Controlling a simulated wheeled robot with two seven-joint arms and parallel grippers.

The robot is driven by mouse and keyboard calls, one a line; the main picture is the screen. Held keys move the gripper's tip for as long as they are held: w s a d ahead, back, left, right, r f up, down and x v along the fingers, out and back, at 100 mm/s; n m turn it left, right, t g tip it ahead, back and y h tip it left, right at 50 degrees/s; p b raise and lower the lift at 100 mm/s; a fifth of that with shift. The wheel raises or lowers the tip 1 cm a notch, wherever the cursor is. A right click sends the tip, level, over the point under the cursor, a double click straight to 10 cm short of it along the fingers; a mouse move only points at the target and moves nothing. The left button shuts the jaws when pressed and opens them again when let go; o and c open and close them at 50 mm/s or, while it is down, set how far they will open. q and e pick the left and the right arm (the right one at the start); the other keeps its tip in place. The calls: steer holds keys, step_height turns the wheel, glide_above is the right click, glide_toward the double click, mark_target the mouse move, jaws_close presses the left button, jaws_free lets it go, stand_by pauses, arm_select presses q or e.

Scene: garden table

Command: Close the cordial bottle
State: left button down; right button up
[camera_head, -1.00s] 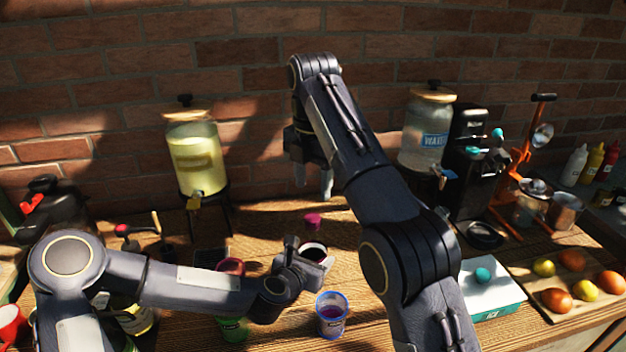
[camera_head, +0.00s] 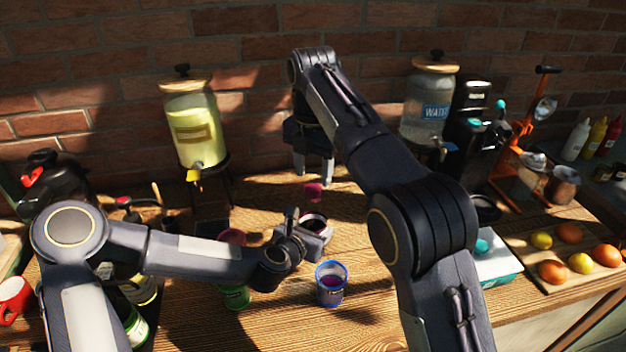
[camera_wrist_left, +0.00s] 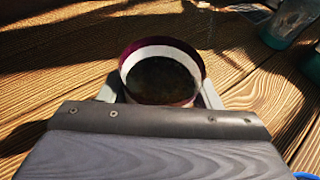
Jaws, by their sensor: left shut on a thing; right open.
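My left gripper (camera_head: 305,240) is shut on an open round vessel (camera_head: 313,224), apparently the cordial bottle. In the left wrist view its open mouth (camera_wrist_left: 160,50) faces the camera, with a purple and white rim and a dark inside. Its lower body is hidden by my gripper. A small purple piece (camera_head: 313,192), likely the cap, sits behind the bottle in the head view. My right gripper (camera_head: 314,174) is open, pointing down, its fingertips just above the purple piece. I cannot tell whether they touch it.
A blue-rimmed cup (camera_head: 331,285) stands in front of the bottle, and a green cup (camera_head: 235,297) to its left. A yellow drink dispenser (camera_head: 195,130) stands behind left, a water dispenser (camera_head: 428,105) behind right. A fruit board (camera_head: 535,255) lies at right.

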mark_target(313, 188)
steer(key=shift+f, duration=1.75)
steer(key=shift+c, duration=0.3)
